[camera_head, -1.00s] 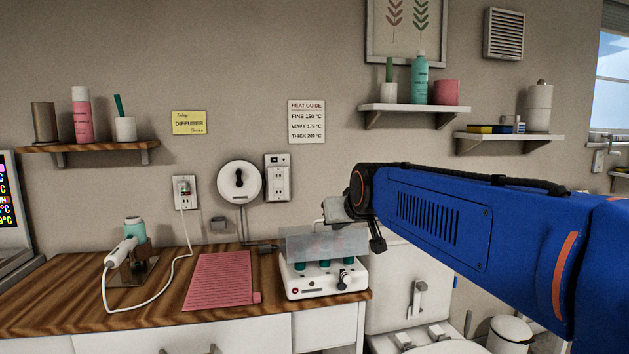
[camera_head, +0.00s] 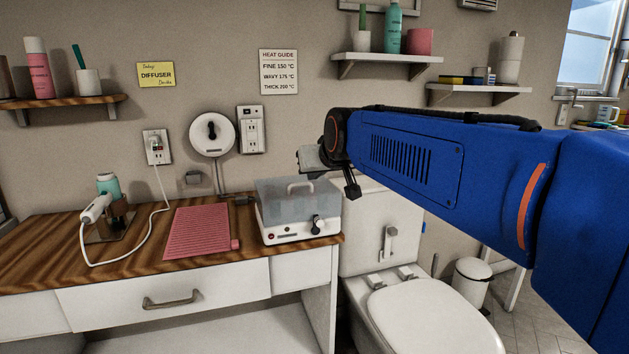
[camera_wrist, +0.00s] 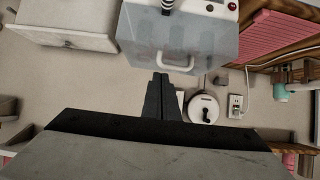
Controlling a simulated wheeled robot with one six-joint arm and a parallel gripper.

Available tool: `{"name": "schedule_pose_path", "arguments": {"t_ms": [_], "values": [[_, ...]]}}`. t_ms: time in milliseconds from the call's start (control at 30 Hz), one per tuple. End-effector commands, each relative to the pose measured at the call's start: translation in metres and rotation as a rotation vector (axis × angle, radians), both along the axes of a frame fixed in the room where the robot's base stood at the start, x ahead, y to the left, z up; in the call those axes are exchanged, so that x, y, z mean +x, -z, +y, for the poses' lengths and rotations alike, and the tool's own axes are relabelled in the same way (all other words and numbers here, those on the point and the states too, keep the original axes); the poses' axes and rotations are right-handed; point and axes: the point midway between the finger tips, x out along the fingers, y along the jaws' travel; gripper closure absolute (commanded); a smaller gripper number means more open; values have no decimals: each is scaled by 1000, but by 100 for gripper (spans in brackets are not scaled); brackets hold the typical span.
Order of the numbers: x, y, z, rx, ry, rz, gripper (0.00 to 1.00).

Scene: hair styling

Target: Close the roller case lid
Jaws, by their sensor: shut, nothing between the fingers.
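The roller case (camera_head: 290,233) is a white box with a red light and a dark knob on its front, at the right end of the counter. Its clear grey lid (camera_head: 278,203) has a pale handle (camera_head: 300,188) on top and appears to lie down over the base. In the wrist view, the lid (camera_wrist: 205,35) fills the upper middle, with its handle (camera_wrist: 176,67) at the lower edge. My gripper (camera_wrist: 161,77) is shut and empty, its dark fingertips close to the handle's left end in that view. Whether they touch it cannot be told. The rollers are not clearly visible through the lid.
A pink ribbed mat (camera_head: 200,230) lies left of the case. A white hair dryer (camera_head: 97,208) with a cord stands farther left. A toilet (camera_head: 430,315) stands right of the counter, below my arm. A round white wall unit (camera_head: 211,134) hangs behind.

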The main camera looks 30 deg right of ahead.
Motion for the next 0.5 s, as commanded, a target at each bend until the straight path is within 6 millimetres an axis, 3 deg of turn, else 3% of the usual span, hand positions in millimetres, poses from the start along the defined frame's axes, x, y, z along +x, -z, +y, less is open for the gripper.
{"name": "schedule_pose_path", "arguments": {"t_ms": [500], "values": [[-61,23,17,0,1,-1,100]]}}
